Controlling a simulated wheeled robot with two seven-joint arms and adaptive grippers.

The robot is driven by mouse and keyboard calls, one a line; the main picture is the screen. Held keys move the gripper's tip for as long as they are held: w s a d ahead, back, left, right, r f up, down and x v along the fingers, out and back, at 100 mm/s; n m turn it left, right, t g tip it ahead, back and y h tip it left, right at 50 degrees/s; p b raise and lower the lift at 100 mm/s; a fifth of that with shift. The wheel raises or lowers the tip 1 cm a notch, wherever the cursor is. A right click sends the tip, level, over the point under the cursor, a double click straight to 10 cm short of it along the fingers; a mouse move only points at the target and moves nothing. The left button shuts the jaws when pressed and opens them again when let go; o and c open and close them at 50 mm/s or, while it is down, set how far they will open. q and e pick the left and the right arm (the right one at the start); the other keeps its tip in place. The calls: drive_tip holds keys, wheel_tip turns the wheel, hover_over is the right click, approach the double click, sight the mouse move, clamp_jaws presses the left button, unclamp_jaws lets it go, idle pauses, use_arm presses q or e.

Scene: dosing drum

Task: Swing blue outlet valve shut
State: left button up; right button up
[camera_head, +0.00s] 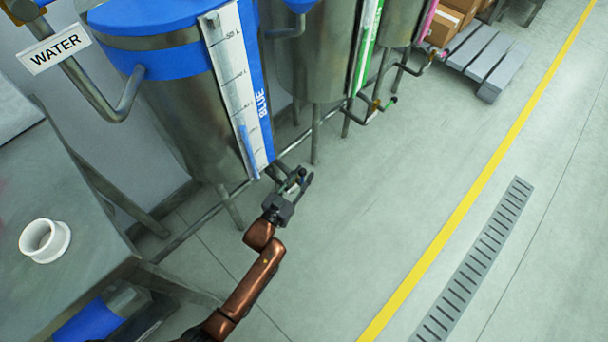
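The blue drum (180,100) is a steel tank with a blue lid and band, with a scale strip marked BLUE (236,85) down its side. Its outlet valve (300,173) shows only in part, low by the foot of the scale strip. My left gripper (294,184) is at this valve, its fingers apart with a pale gap between them. The fingers partly cover the valve, so its handle angle and any contact cannot be told. My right gripper is not in view.
Two more tanks stand behind, with a green (366,45) and a pink strip; the green one's outlet valve (376,104) sticks out. A steel table (60,270) with a white ring (45,240) is at left. A pallet (485,58) with boxes lies at the back. The floor at right is clear.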

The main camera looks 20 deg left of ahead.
use_arm(q)
drive_tip(key=shift+r, duration=0.1)
clamp_jaws()
idle(0.8)
